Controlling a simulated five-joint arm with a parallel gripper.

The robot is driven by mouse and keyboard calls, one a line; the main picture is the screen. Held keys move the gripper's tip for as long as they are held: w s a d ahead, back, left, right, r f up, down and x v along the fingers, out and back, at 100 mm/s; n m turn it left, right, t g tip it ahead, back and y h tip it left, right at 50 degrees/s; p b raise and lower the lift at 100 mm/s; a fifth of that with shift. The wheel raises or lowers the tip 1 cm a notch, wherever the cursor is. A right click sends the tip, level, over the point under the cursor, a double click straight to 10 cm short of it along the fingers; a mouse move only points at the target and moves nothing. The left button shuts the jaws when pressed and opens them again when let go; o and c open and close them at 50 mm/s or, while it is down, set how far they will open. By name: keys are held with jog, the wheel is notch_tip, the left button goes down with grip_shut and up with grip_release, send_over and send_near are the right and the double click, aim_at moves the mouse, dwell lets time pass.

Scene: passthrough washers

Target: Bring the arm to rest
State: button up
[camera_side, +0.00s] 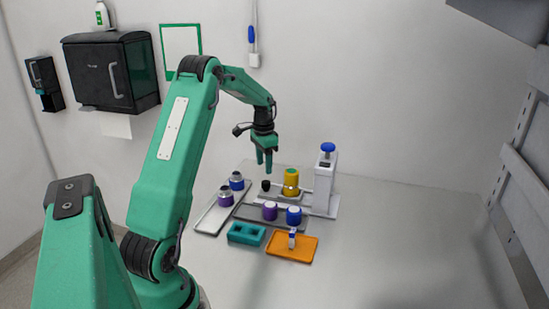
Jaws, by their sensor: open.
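My gripper (264,163) hangs fingers-down at the end of my green arm, above the back of the work area. Its fingers are apart and no object shows between them. A small black piece (266,185) stands below the fingertips, apart from them.
A pale tray (206,224) at left holds blue and purple parts with metal tops. The table's right side is clear.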

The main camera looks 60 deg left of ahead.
jog(key=shift+r, duration=0.55)
jog(key=shift+d+r, duration=0.3)
jog(key=shift+d, duration=0.05)
jog(key=s+d+r+t+y, duration=0.1)
jog(key=d+r, duration=0.5)
jog(key=d, duration=0.4)
jog(key=s+d+r+t, duration=0.1)
jog(key=s+d+r, duration=0.1)
jog(key=d+r, duration=0.55)
jog(key=s+d+t+h, duration=0.1)
jog(key=s+d+t, duration=0.2)
jog(key=s+d, duration=1)
jog(key=shift+s+d+f+t, duration=0.3)
jog(key=shift+s+d, duration=0.1)
jog(key=shift+d, duration=1.55)
